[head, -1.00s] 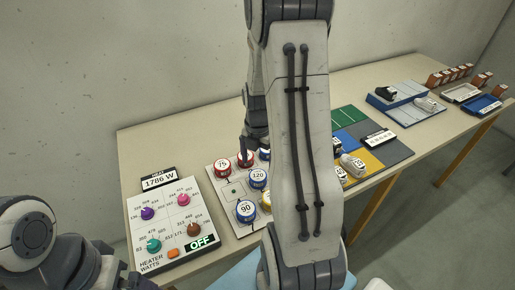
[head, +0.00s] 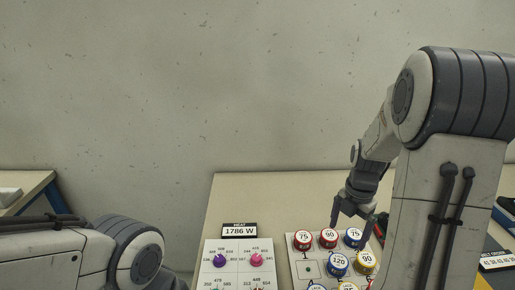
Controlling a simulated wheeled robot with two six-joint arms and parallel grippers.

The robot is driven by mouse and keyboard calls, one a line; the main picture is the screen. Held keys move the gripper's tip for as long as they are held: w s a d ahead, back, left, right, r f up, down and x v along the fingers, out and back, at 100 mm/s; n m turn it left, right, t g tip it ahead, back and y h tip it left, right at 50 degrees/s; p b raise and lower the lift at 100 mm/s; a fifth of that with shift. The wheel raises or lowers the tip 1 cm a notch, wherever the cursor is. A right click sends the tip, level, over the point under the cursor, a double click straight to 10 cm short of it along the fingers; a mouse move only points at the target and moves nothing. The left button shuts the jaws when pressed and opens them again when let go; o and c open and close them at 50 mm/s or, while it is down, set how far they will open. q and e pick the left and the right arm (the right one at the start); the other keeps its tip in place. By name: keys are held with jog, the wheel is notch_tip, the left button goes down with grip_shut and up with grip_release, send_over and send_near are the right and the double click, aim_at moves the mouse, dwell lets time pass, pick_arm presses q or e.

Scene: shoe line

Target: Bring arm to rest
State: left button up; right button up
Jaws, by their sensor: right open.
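My right gripper (head: 351,217) points down over the far right part of the white tray of numbered pots. Its fingers are apart and I see nothing between them. It is near a blue-ringed pot marked 75 (head: 353,238); I cannot tell whether it touches it. My right arm comes in from the right edge and bends down to the gripper. My left arm lies along the lower left, and its gripper is out of the picture.
The table (head: 290,190) carries the heater panel (head: 237,265) with coloured knobs and a 1786 W sign (head: 239,231). The white tray (head: 308,270) holds several red, blue and yellow pots. A dark-edged table (head: 35,187) stands at far left. The table's back strip is clear.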

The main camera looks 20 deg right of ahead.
aim_at(339, 260)
jog(key=shift+f, duration=0.15)
notch_tip(339, 260, down, 13)
jog(key=shift+f+b, duration=0.1)
jog(key=shift+b, duration=0.2)
jog(key=shift+r+p, duration=0.4)
jog(key=shift+r, duration=0.3)
